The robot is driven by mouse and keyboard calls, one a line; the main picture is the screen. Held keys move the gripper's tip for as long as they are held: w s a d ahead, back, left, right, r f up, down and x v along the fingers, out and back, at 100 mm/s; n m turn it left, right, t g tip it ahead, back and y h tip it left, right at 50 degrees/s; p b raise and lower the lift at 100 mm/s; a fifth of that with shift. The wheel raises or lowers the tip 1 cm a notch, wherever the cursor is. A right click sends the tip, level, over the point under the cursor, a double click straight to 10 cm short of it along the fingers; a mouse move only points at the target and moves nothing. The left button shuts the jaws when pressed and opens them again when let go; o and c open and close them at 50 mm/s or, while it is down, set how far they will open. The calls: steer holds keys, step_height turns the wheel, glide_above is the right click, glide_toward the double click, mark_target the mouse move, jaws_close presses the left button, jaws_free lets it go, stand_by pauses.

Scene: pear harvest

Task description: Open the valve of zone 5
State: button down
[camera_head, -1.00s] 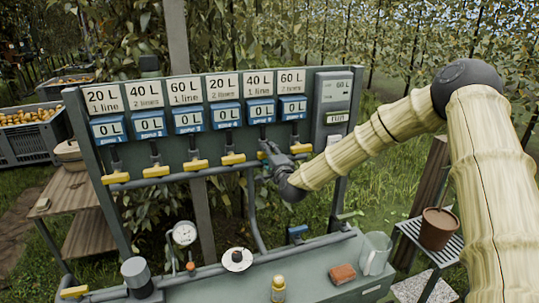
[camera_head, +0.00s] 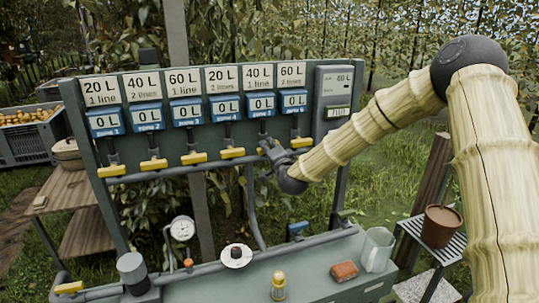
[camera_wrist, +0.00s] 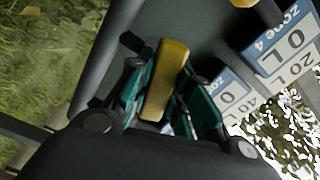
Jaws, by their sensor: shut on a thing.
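The zone 4 handle (camera_head: 232,153) lies along the pipe to the left, and the zone 6 handle (camera_head: 301,143) is close on the right.
More yellow handles (camera_head: 154,164) line the pipe leftward. A bench (camera_head: 312,262) below holds a gauge (camera_head: 182,229), a yellow-capped bottle (camera_head: 278,287), a brick-red block (camera_head: 344,270) and a clear jug (camera_head: 378,249). A pot (camera_head: 440,227) stands on a rack at right.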

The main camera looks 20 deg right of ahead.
steer(key=n+b, duration=0.3)
steer(key=shift+f+n, duration=0.25)
steer(key=shift+n, duration=0.15)
steer(key=n+b, duration=0.2)
steer(key=n, duration=0.1)
steer(key=shift+n+b, duration=0.3)
steer(key=shift+b, duration=0.1)
steer(key=n+b, duration=0.2)
steer(key=n, duration=0.1)
steer(key=shift+a+n, duration=0.1)
steer(key=shift+n, duration=0.2)
steer(key=shift+s+n+b, duration=0.1)
steer(key=shift+n+b, duration=1.05)
steer(key=shift+n, duration=0.35)
steer(key=c, duration=1.3)
jaws_free()
steer(key=shift+r, duration=0.15)
steer(key=s, duration=1.2)
steer(key=shift+d, duration=0.3)
